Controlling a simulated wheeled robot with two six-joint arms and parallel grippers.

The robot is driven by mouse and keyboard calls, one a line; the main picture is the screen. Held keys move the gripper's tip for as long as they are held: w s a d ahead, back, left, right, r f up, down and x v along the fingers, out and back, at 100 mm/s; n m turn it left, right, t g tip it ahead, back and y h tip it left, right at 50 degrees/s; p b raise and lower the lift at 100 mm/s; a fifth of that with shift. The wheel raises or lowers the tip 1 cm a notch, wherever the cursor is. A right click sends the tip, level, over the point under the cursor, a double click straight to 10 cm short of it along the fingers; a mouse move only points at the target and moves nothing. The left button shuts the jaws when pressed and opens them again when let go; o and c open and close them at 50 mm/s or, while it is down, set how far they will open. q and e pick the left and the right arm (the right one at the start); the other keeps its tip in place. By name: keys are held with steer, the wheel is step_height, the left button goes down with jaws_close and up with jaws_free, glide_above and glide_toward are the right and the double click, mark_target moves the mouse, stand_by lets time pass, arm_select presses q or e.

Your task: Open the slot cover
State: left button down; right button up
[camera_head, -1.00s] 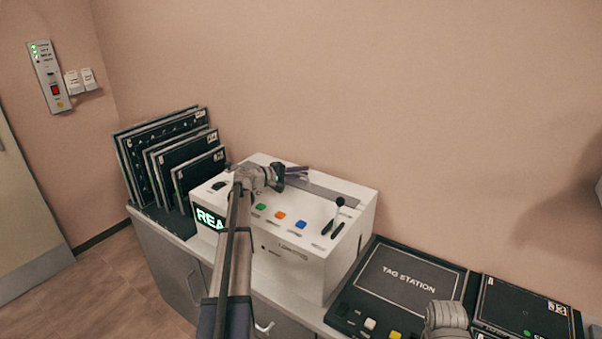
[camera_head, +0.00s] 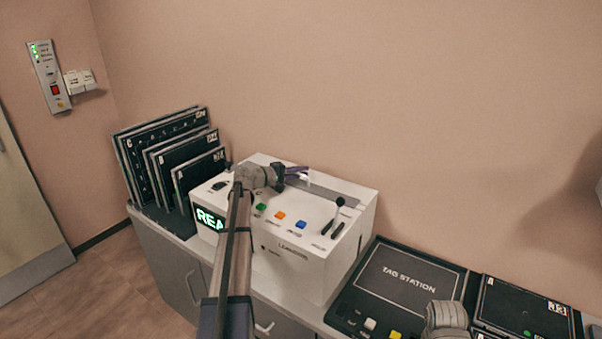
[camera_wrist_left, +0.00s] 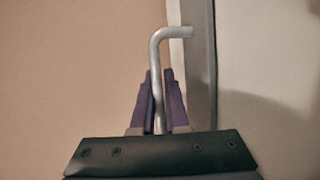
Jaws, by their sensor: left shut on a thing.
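The white machine (camera_head: 290,262) stands on the counter with a grey slot cover (camera_head: 335,190) as a long strip along the back of its top. My left gripper (camera_head: 302,171) is over the left part of this strip, with its purple fingers pointing right. In the left wrist view, the left gripper (camera_wrist_left: 158,105) is shut on a bent metal handle (camera_wrist_left: 157,50). The handle's top bends right toward the grey strip (camera_wrist_left: 200,60). Whether the cover is raised or shifted, I cannot tell. Of my right arm, only a grey wrist part shows at the bottom edge.
The machine's top has green, orange and blue buttons (camera_head: 280,215) and a black lever (camera_head: 338,208). Black panels (camera_head: 185,160) stand in a rack to the left. A tag station (camera_head: 405,280) and a black panel (camera_head: 525,312) lie to the right. The wall is close behind.

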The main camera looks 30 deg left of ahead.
mark_target(311, 173)
arm_select(q)
steer(key=w, duration=0.7)
steer(key=shift+d, duration=0.2)
steer(key=shift+s, duration=0.1)
steer(key=c, duration=1.2)
jaws_free()
steer(key=shift+s, duration=0.1)
steer(key=shift+p+v, duration=0.7)
steer(key=shift+v, duration=3.05)
steer(key=shift+f, duration=0.1)
